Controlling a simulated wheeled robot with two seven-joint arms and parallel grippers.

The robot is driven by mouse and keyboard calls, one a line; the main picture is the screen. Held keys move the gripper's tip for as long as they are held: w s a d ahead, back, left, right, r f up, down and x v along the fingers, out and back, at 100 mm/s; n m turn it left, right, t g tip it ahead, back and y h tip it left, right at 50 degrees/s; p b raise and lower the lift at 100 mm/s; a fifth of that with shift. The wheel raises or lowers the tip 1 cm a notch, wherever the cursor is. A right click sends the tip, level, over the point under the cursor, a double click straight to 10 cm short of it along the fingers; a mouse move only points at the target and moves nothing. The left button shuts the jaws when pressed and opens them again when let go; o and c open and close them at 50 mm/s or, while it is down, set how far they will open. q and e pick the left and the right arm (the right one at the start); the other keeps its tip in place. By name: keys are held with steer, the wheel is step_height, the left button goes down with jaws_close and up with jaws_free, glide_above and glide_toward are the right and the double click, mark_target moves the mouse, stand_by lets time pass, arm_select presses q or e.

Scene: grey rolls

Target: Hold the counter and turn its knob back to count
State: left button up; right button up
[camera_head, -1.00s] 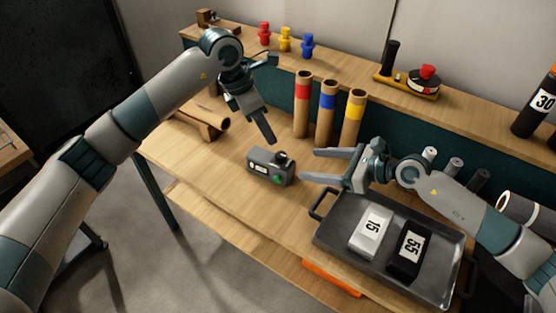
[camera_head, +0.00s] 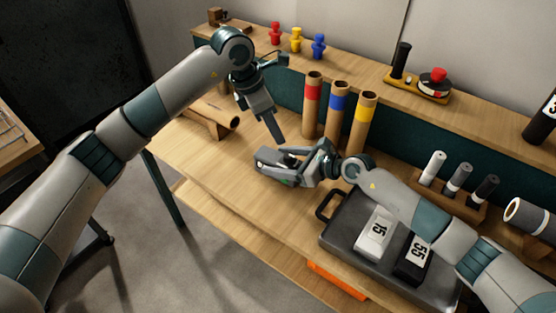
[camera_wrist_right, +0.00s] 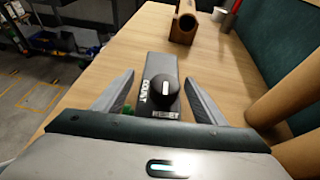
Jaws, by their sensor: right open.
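The counter (camera_head: 266,158) is a small grey box on the workbench, partly hidden by my right gripper in the head view. In the right wrist view the counter (camera_wrist_right: 160,64) carries a COUNT label, and its dark round knob (camera_wrist_right: 165,87) stands near the middle of the picture. My right gripper (camera_wrist_right: 160,77) is open, with one finger on each side of the counter and a visible gap to it on both sides. My left gripper (camera_head: 277,138) points down just above and behind the counter, apart from it; its jaw opening is unclear.
A dark tray (camera_head: 345,222) with a white block and a black block lies right of the counter, under my right arm. Three cardboard tubes (camera_head: 338,110) with coloured bands stand close behind. A cardboard roll on a wooden stand (camera_head: 212,117) is at the left.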

steer(key=shift+w+a+f, duration=0.15)
steer(key=shift+w+a, duration=0.05)
steer(key=shift+a, duration=0.2)
arm_select(q)
steer(key=shift+o, duration=0.4)
arm_select(e)
steer(key=c, duration=1.4)
steer(key=shift+o, duration=0.2)
arm_select(q)
steer(key=shift+d, duration=0.1)
steer(key=d+r+n+y, duration=0.1)
steer(key=n, duration=0.3)
steer(key=d+r+n+y, duration=0.1)
steer(key=d+n, duration=0.1)
steer(key=n, duration=0.2)
steer(key=w+d+n+g+y, duration=0.1)
steer(key=n+y, duration=0.1)
steer(key=n, duration=0.3)
steer(key=shift+d+r, duration=0.2)
steer(key=shift+r, duration=0.2)
